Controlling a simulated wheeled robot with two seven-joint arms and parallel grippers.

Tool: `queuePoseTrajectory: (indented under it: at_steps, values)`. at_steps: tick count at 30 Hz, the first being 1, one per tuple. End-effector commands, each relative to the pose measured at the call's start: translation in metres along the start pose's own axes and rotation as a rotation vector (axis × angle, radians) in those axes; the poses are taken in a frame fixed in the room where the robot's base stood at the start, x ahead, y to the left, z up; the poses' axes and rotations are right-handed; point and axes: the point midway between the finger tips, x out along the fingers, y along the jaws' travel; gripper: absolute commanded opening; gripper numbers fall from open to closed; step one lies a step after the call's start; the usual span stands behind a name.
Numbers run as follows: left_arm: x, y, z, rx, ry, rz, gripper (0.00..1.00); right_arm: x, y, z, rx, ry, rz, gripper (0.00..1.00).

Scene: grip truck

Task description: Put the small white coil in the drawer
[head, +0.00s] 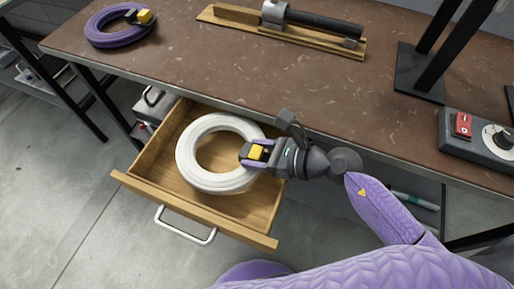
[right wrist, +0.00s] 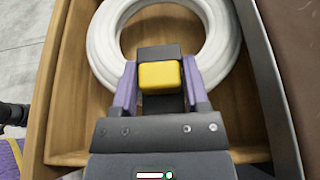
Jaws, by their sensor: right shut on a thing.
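The white coil (head: 190,160) is over the open wooden drawer (head: 150,176), within its outline in the head view. I cannot tell whether it rests on the drawer floor or is held just above. My right gripper (head: 252,153) is shut on the coil's right side. In the right wrist view, the right gripper (right wrist: 160,92) has its fingers at the near part of the coil (right wrist: 101,50); a black and yellow block between them hides the grip. The drawer (right wrist: 52,110) surrounds the coil there. My left gripper is not in view.
The brown workbench (head: 250,75) stands above and behind the drawer. On it are a purple coil (head: 110,38), a wooden stand with a black tube (head: 320,25) and a grey control box (head: 475,137). The drawer's metal handle (head: 185,228) faces the open floor.

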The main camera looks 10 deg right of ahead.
Motion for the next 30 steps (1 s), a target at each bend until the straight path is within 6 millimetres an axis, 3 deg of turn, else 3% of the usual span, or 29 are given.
queuePoseTrajectory:
  at_steps: [9, 10, 15, 26, 30]
  values:
    - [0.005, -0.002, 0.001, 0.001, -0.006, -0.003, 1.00, 0.003, 0.000, -0.006, -0.001, -0.002, -0.001, 0.00]
    - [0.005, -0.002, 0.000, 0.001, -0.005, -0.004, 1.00, 0.003, 0.000, -0.006, 0.000, 0.001, 0.000, 0.63]
    - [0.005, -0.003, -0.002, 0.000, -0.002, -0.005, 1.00, 0.003, 0.000, -0.006, 0.000, 0.001, 0.000, 0.94]
    - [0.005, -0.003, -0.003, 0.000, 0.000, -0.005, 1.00, 0.003, 0.000, -0.006, 0.000, 0.001, 0.000, 0.94]
    - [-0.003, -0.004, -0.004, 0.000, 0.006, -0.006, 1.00, -0.002, 0.000, 0.004, -0.002, -0.002, -0.001, 0.94]
